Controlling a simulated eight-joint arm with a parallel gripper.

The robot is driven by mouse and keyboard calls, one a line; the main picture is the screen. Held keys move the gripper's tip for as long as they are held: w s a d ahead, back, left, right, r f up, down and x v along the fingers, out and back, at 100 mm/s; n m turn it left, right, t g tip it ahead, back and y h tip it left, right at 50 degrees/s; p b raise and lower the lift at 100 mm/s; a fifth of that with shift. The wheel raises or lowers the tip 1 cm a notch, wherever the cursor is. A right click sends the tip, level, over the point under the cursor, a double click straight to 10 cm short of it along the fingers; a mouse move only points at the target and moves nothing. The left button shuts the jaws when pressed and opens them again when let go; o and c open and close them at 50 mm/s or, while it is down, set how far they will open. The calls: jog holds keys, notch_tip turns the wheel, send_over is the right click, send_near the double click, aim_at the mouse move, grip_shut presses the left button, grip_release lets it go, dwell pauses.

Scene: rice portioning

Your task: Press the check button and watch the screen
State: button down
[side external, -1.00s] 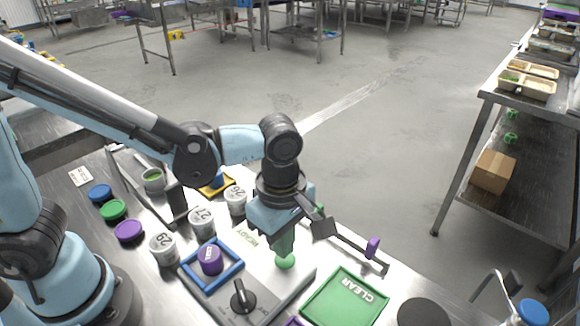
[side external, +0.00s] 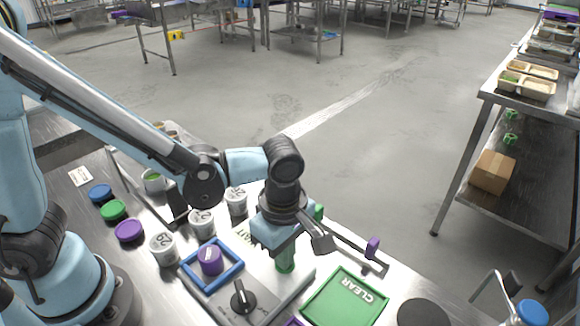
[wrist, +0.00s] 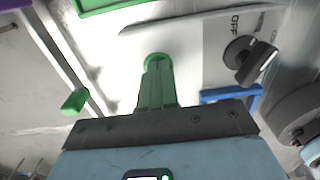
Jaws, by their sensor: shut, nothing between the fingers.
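My gripper (side external: 286,262) has green fingers, shut and empty, pointing down over the pale panel (side external: 262,273). In the wrist view, the fingertips (wrist: 156,72) are at the round green check button (wrist: 157,58), covering much of it. They appear to touch it; how far it is pressed I cannot tell. The display text (side external: 241,237) beside my gripper is partly hidden in the side view and seems to read "WAIT".
A black knob (side external: 241,298) stands on the panel, near an OFF mark in the wrist view. A blue frame (side external: 188,274) holds a purple weight (side external: 210,261). A green CLEAR tray (side external: 312,309) lies to the right. Numbered white cups (side external: 163,249) stand left.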

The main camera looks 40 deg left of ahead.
jog(key=shift+f, duration=0.25)
notch_tip(320, 180, up, 14)
dwell(0.8)
jog(key=a+f+m+t, duration=0.3)
jog(key=a+m+t, duration=0.4)
jog(key=a+m, duration=1)
jog(key=shift+w+m, duration=0.35)
jog(key=shift+m, duration=0.15)
